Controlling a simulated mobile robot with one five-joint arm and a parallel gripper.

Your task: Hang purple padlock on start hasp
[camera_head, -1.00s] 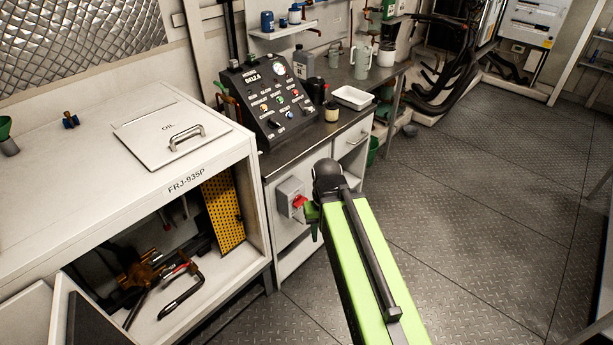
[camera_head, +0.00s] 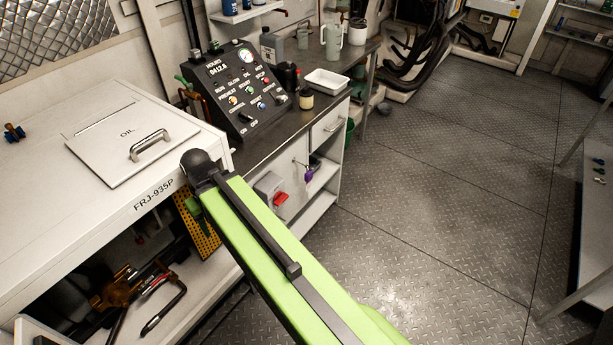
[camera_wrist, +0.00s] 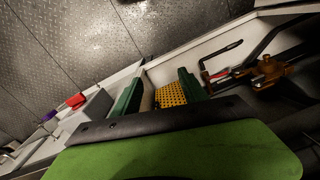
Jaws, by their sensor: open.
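The purple padlock (camera_head: 308,175) hangs at the front of the bench cabinet, below the drawer and right of the red-handled switch box. It also shows as a small purple spot at the left of the wrist view (camera_wrist: 48,116). What it hangs from is too small to tell. My gripper (camera_wrist: 160,92) is open with its two green fingers apart and nothing held between them. In the head view it is mostly hidden behind my arm, near the white cabinet's right edge, left of and apart from the padlock. I cannot pick out the start hasp.
The grey switch box with a red handle (camera_head: 281,199) sits on the bench front. A control panel (camera_head: 232,92) and a white tray (camera_head: 326,81) stand on the bench. The open white cabinet (camera_head: 150,205) holds tools and a yellow perforated plate (camera_head: 197,226).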

